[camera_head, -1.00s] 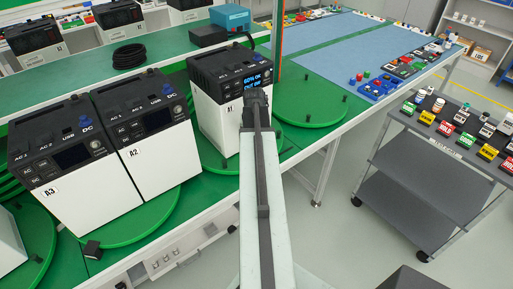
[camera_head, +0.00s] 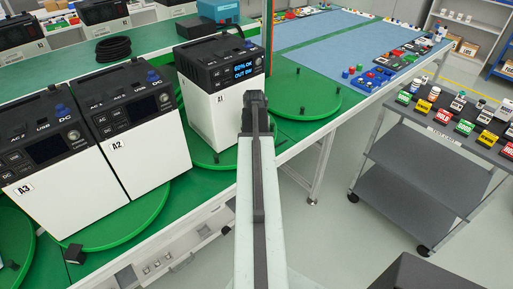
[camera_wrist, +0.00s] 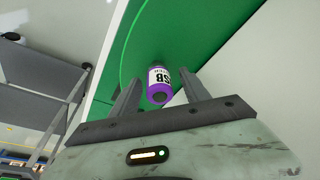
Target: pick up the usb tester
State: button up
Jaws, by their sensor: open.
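The usb tester (camera_wrist: 159,84) is a small cylinder with a white label reading "SB" and a purple end, seen in the wrist view. My gripper (camera_wrist: 161,75) is open, with one finger on each side of the tester. A gap shows on the right; contact on the left is hard to tell. What the tester rests on is hidden. In the head view the dark end of my arm (camera_head: 255,106) is in front of unit A1 (camera_head: 213,115), and the tester cannot be seen there.
Units A2 (camera_head: 148,150) and A3 (camera_head: 70,195) stand on green turntables at the left. Another green turntable (camera_head: 310,98) with short black pegs lies right of A1. A grey cart (camera_head: 430,165) with labelled items stands at the right, across open floor.

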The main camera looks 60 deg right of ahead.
jog(key=shift+d+f, duration=0.1)
jog(key=shift+f, duration=0.25)
grip_shut()
